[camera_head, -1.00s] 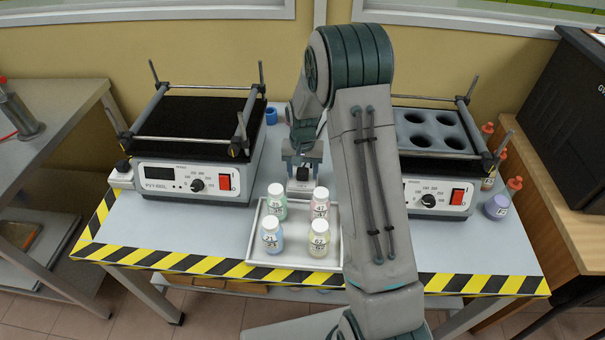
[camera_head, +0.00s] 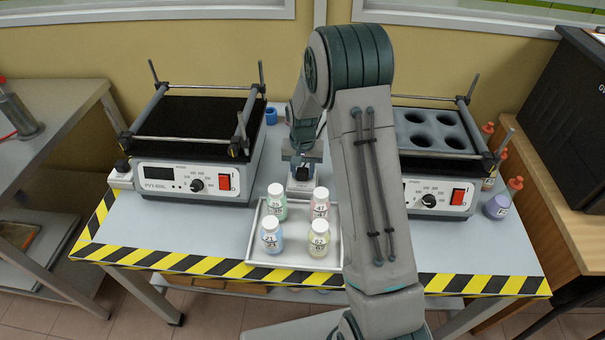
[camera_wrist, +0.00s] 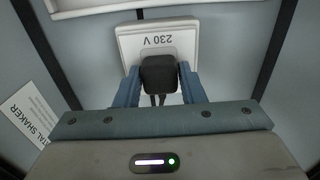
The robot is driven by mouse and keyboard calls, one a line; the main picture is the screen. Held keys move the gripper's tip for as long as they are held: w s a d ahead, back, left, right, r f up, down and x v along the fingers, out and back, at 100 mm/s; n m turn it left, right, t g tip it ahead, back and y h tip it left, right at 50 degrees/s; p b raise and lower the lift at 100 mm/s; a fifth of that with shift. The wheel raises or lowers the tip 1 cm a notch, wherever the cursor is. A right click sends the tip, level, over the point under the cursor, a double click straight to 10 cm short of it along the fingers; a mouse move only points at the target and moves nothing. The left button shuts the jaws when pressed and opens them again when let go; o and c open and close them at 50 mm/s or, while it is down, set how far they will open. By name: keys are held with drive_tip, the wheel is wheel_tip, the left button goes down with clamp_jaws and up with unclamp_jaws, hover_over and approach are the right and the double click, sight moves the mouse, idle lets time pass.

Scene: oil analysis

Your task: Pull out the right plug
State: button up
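The right plug (camera_wrist: 159,74) is a black block with cords trailing from it, seated in a white socket box marked "230 V" (camera_wrist: 128,38). In the head view this plug (camera_head: 303,174) sits between the two shakers, behind the white tray. My gripper (camera_wrist: 160,80) has one blue finger on each side of the plug, and both fingertips appear to touch it. In the head view my gripper (camera_head: 303,164) points down at the plug, and my arm hides part of the right shaker. Another black plug (camera_head: 122,166) sits in a white socket left of the left shaker.
The left shaker (camera_head: 190,177) and right shaker (camera_head: 437,197) stand on either side. The white tray (camera_head: 255,252) holds several capped bottles just in front of the socket. Flasks with red caps (camera_head: 498,205) stand at the right. The table's front left is clear.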

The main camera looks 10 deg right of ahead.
sight(302, 170)
clamp_jaws()
drive_tip(key=shift+r+p, duration=1.7)
drive_tip(key=shift+r, duration=1.35)
